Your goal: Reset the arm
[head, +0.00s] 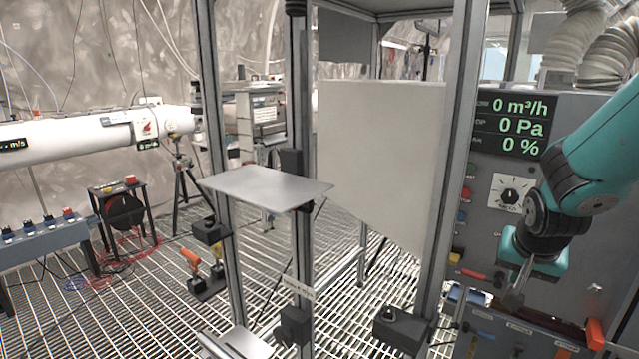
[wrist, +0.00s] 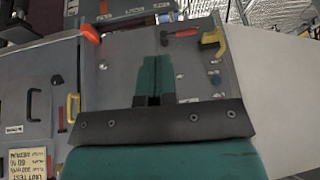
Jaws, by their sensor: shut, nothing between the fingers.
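My arm is teal and black and comes in from the right edge of the head view. My gripper (head: 514,297) points down in front of the grey control panel (head: 480,215), below its dial (head: 511,194). In the wrist view my gripper (wrist: 155,62) shows as two teal fingers that lie together, with nothing between them. The grey panel surface is behind the fingers there. I cannot tell how far the fingertips are from it.
A display (head: 512,124) reads 0 m³/h, 0 Pa and 0 %. A metal shelf plate (head: 265,187) is fixed to the frame posts at centre-left. A white panel (head: 380,150) stands between posts. Red (wrist: 90,33) and yellow (wrist: 217,40) handles sit near my fingers. The grating floor is partly open.

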